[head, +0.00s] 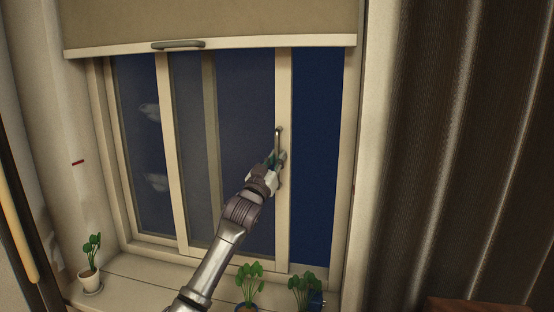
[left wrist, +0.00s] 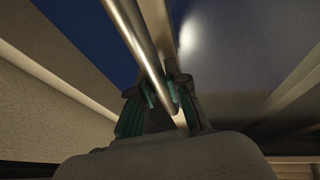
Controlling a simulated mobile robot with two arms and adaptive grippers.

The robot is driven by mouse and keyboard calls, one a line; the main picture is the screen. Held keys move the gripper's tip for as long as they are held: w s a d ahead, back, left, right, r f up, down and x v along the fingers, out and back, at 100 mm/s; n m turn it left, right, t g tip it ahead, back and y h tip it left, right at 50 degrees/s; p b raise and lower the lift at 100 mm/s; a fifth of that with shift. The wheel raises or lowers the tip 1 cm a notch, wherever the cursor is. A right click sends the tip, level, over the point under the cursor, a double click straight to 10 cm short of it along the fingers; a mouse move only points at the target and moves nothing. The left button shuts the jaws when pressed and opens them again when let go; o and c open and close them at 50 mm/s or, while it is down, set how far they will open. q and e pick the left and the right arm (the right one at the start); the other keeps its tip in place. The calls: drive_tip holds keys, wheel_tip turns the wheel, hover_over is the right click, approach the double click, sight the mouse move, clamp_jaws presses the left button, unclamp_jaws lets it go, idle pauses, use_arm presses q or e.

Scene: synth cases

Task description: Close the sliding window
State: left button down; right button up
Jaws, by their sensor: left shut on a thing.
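The sliding window sash (head: 284,210) has a pale frame and stands short of the right jamb (head: 349,150). A tall strip of clear dark blue (head: 318,150) shows between them. A vertical metal bar handle (head: 279,138) is on the sash's right stile. My left gripper (head: 275,160) is at the handle's lower part, shut on it. In the left wrist view the handle (left wrist: 137,40) runs down between the teal-padded fingers of the left gripper (left wrist: 162,94). My right gripper is not in view.
A beige blind (head: 210,20) with a grey pull hangs above. Potted plants stand on the sill, one at left (head: 90,275), others at lower middle (head: 248,285) and below the gap (head: 304,288). A dark curtain (head: 460,150) hangs at right.

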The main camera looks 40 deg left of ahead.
use_arm(q)
drive_tip(key=w+d+b, duration=0.2)
drive_tip(key=w+d, duration=0.4)
drive_tip(key=d, duration=0.6)
drive_tip(key=shift+w, duration=0.35)
drive_tip(key=c, duration=1.2)
unclamp_jaws()
drive_tip(key=shift+w+d, duration=0.1)
drive_tip(key=shift+d, duration=0.15)
drive_tip(key=shift+o, duration=0.3)
drive_tip(key=shift+d, duration=0.1)
